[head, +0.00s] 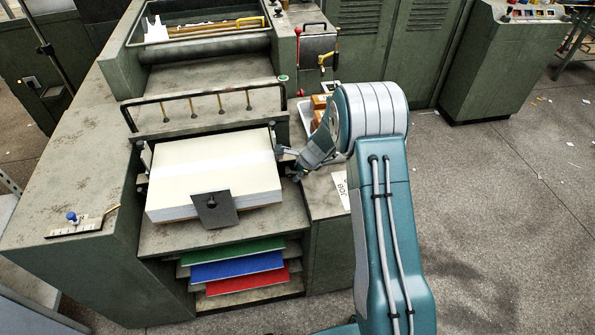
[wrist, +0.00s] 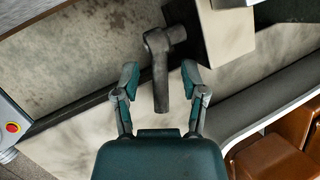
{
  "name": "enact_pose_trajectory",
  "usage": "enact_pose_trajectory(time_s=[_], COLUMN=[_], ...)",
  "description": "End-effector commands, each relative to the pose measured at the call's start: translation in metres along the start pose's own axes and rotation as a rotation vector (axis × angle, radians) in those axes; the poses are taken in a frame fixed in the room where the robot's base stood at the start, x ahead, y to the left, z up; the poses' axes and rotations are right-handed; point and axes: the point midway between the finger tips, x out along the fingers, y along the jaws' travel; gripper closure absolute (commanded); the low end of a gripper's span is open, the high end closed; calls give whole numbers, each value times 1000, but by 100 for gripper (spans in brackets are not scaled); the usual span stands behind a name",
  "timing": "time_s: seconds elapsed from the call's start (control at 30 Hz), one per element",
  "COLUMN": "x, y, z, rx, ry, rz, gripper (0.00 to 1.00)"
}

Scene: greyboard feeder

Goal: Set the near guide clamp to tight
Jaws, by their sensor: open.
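The guide clamp shows in the wrist view as a dark grey lever (wrist: 160,68) with a round hub at its top. Its arm points down the picture, between my fingers. My gripper (wrist: 160,84) is open, with one finger on each side of the lever and visible gaps to both. I cannot tell whether the lever is as deep as the fingertips. In the head view my gripper (head: 291,163) is at the right side of the white board stack (head: 215,168); the clamp there is too small to read its setting.
A dark square plate (head: 215,209) leans on the stack's front. A bar rail (head: 205,108) runs behind it. Green, blue and red sheets (head: 237,265) lie on shelves below. Brown blocks in a white tray (head: 318,106) stand close behind my wrist. Floor at the right is open.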

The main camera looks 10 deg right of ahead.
Motion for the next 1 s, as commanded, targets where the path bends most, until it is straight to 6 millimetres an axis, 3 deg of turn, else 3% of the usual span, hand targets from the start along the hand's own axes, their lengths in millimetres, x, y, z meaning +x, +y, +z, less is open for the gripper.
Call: enact_pose_trajectory(time_s=[0.13, 0.17, 0.27, 1.0], x=[0, 0, 0, -1], y=[0, 0, 0, 2], z=[0, 0, 0, 3], rx=[0, 0, 0, -53], ry=[0, 0, 0, 139], rz=[0, 0, 0, -18], gripper=[45, 54, 98, 100])
